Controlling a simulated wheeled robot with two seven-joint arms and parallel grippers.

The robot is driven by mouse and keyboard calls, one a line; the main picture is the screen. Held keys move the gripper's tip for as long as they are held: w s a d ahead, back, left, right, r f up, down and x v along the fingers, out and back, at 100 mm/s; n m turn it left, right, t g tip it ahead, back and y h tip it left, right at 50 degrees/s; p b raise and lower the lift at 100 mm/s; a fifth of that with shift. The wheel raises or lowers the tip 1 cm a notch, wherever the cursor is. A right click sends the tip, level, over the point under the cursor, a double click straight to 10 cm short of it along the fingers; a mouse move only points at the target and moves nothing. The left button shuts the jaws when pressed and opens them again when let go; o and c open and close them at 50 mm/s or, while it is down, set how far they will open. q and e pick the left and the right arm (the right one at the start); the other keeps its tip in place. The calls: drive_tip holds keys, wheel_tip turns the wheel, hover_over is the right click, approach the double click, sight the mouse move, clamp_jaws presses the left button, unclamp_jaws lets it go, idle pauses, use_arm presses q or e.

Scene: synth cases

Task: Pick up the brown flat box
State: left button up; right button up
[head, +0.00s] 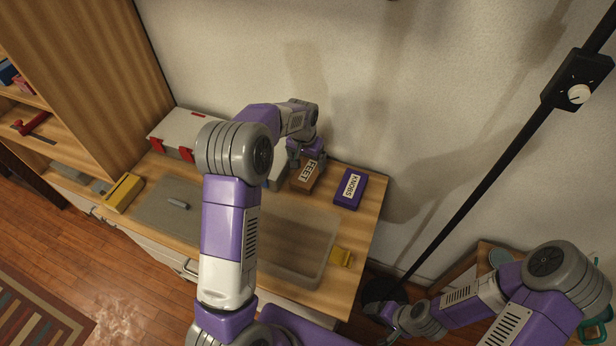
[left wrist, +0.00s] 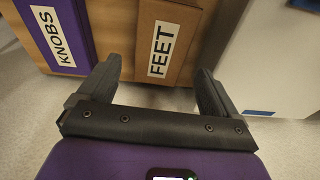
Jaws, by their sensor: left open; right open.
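The brown flat box (head: 308,176), labelled FEET, lies on the wooden table near the wall. It also shows in the left wrist view (left wrist: 189,45), its label facing me. My left gripper (head: 307,156) is open at the box's wall-side end, and its upper part hides some of the box. In the left wrist view my left gripper (left wrist: 159,80) has one finger toward each side of the box; I cannot tell whether they touch it. My right gripper (head: 378,312) is low at the right, away from the box, beside the dark stand base; it is small and partly unclear.
A purple KNOBS box (head: 349,189) lies right of the brown box, and a grey-white container (head: 278,174) stands close on its left. A clear tray (head: 308,279), a yellow box (head: 123,192) and a white case with red latches (head: 177,128) share the table. A black pole (head: 480,181) rises at right.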

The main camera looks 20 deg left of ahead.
sight(308, 171)
use_arm(q)
drive_tip(key=f, duration=0.4)
drive_tip(key=w+f+b, duration=0.1)
drive_tip(key=f, duration=0.1)
drive_tip(key=shift+a, duration=0.1)
drive_tip(key=c, duration=0.9)
